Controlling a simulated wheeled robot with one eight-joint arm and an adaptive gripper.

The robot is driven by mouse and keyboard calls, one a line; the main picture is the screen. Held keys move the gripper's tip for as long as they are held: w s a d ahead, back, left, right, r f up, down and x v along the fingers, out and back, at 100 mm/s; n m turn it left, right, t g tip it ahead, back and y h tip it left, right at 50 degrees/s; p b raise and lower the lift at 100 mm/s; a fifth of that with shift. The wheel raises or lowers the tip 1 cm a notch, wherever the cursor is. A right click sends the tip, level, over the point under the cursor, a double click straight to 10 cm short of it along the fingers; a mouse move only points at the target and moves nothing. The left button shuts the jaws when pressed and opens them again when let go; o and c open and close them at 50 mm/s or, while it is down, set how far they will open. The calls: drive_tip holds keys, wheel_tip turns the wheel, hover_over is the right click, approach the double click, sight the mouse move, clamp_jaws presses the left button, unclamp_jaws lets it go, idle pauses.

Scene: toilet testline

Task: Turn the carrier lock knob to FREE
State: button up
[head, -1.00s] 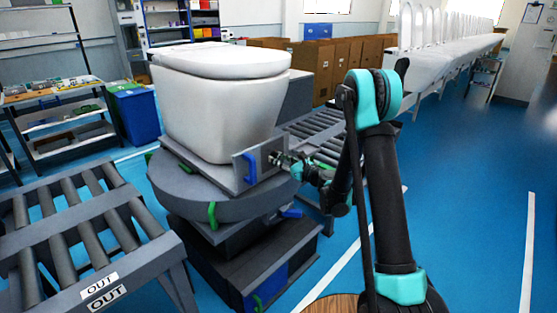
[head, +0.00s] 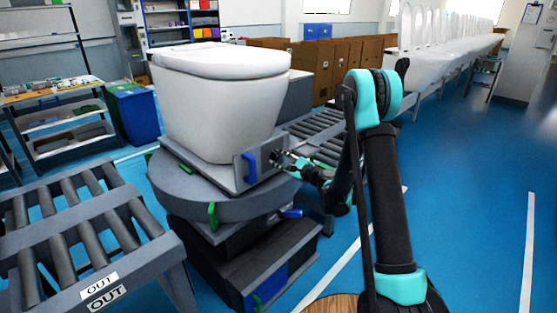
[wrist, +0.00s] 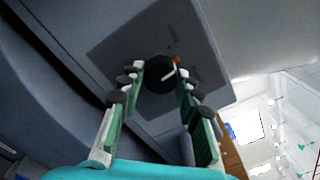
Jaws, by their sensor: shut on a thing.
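The carrier lock knob (wrist: 158,70) is a round black knob on a grey plate (wrist: 205,60) in the wrist view. A white pointer line on it slants up to the right, toward a small orange mark (wrist: 177,60). Dark lettering on the plate is too small to read. My gripper (wrist: 160,80) has its green-sided fingers with black pads on either side of the knob, shut on it.
A white toilet (head: 215,100) stands on the carrier, above a round grey turntable (head: 225,208). A blue handle (head: 249,168) is left of my gripper. A roller conveyor marked OUT (head: 75,230) is at left. Blue floor (head: 460,200) is open at right.

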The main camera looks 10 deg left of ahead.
sight(273, 142)
drive_tip(key=n, duration=0.6)
drive_tip(key=shift+n, duration=0.3)
idle(0.4)
drive_tip(key=o, duration=1.2)
drive_tip(key=shift+c, duration=0.2)
drive_tip(key=shift+r, duration=0.1)
drive_tip(key=o, duration=0.5)
drive_tip(key=r, duration=0.6)
drive_tip(key=shift+w+a+r, duration=0.1)
drive_tip(key=shift+w+a, duration=0.05)
drive_tip(key=shift+w, duration=0.05)
drive_tip(key=shift+d+r, duration=0.25)
drive_tip(key=shift+r, duration=0.4)
drive_tip(key=shift+d+r, duration=0.2)
drive_tip(key=shift+r, duration=0.4)
drive_tip(key=c, duration=0.5)
drive_tip(key=shift+s+a+r, duration=0.1)
drive_tip(key=shift+a+r, duration=0.05)
drive_tip(key=shift+r, duration=0.5)
